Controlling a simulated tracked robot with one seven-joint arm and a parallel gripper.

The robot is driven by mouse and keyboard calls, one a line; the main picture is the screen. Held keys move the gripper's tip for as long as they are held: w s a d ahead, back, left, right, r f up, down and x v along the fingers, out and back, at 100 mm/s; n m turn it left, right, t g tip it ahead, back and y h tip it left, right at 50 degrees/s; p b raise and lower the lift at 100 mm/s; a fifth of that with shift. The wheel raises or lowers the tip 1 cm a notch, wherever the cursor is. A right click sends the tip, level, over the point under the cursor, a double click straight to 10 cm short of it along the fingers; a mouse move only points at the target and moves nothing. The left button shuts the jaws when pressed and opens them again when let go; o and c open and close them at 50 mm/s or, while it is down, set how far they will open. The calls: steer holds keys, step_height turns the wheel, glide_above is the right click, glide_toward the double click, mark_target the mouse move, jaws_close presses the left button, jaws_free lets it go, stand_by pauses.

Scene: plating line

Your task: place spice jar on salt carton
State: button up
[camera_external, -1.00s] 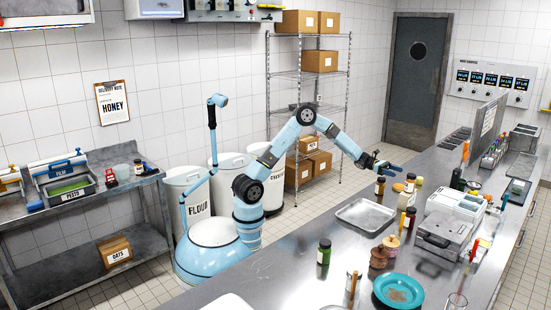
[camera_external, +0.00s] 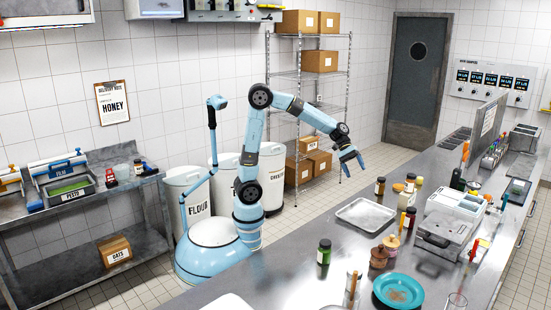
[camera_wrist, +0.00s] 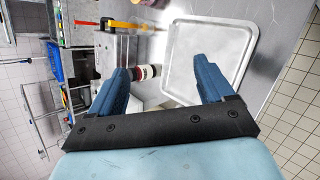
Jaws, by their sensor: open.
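My gripper (camera_external: 352,168) is open and empty, angled downward above the far left edge of the counter in the external view. In the wrist view its two blue fingers (camera_wrist: 163,76) are spread apart. A dark jar with a pale label (camera_wrist: 148,71) shows beyond them, near the left fingertip and apart from it. In the external view a dark jar (camera_external: 380,187) stands behind the metal tray, right of and below my gripper. Another dark jar (camera_external: 409,220) and a green-labelled jar (camera_external: 324,252) stand nearer. I cannot tell which is the spice jar, nor make out the salt carton.
The metal tray (camera_external: 343,217) lies on the steel counter (camera_external: 290,262); it also shows in the wrist view (camera_wrist: 245,70). Bare counter lies left of the green-labelled jar.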

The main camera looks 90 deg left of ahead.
steer(key=s+a+m+y, duration=0.2)
steer(key=s+a+m, duration=0.1)
steer(key=s, duration=0.7)
steer(key=s+a+r+m+t+y, duration=0.1)
steer(key=s+a+m+y, duration=0.1)
steer(key=s, duration=0.8)
steer(key=s+a+m+y, duration=0.3)
steer(key=s+m, duration=0.3)
steer(key=s, duration=0.4)
steer(key=shift+s+a+r+m+y, duration=0.15)
steer(key=shift+s+a+m+y, duration=0.2)
steer(key=shift+y, duration=0.35)
